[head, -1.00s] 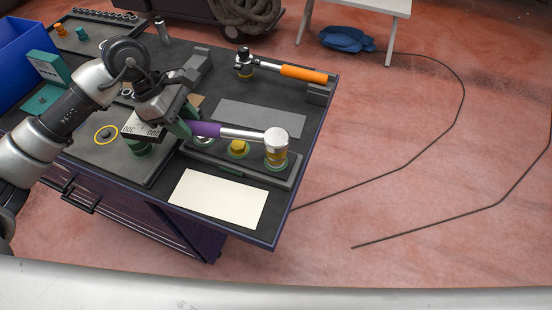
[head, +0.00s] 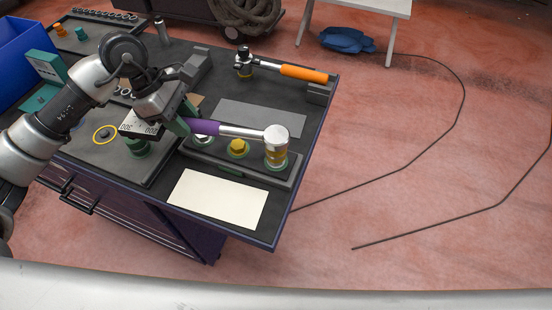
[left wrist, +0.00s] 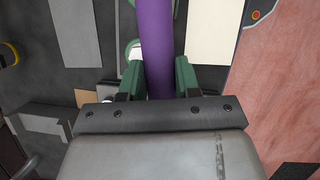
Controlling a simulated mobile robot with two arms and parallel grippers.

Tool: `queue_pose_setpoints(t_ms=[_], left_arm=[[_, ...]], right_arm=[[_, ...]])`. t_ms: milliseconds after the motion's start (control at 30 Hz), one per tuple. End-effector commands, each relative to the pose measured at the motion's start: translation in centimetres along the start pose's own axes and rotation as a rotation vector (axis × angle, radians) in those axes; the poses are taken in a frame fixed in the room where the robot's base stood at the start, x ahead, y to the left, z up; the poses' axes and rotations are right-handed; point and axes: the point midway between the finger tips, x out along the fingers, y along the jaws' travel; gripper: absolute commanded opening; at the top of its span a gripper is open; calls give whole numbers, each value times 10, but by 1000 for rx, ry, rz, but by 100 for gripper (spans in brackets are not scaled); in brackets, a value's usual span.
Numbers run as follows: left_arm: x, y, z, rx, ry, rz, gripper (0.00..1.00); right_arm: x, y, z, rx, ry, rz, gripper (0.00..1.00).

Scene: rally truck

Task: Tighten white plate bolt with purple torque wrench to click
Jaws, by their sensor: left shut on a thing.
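My left gripper (head: 186,124) is shut on the purple handle of the torque wrench (head: 205,127). The left wrist view shows the purple handle (left wrist: 156,40) between the two green fingers. The wrench's silver shaft runs right to its round head, which sits over the rightmost bolt position (head: 276,160) of a dark bolt block (head: 230,167). A gold part and a green ring show under the head; the bolt itself is mostly hidden. A yellow bolt (head: 238,147) with a green ring stands in the middle of the block. My right gripper is not in view.
A blank cream-white sheet (head: 218,200) lies in front of the block, and a grey sheet (head: 260,117) behind it. An orange-handled wrench (head: 303,73) lies at the back right. A blue bin (head: 20,55) stands at the left. The table's right edge is close to the wrench head.

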Motion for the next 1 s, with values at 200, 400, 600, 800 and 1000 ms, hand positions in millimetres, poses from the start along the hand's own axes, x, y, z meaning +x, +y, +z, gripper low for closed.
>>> queue_pose_setpoints(t_ms=[200, 400, 600, 800, 1000], left_arm=[[-4, 0, 2, 1, -2, 4, 0], [-7, 0, 3, 1, -2, 4, 0], [-12, 0, 6, 1, -3, 3, 0], [-17, 0, 8, 1, -3, 3, 0], [-22, 0, 10, 1, -3, 3, 0]], right_arm=[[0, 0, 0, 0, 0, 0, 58], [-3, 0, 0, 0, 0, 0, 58], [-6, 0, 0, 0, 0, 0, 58], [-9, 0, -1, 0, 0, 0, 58], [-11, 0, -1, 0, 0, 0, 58]])
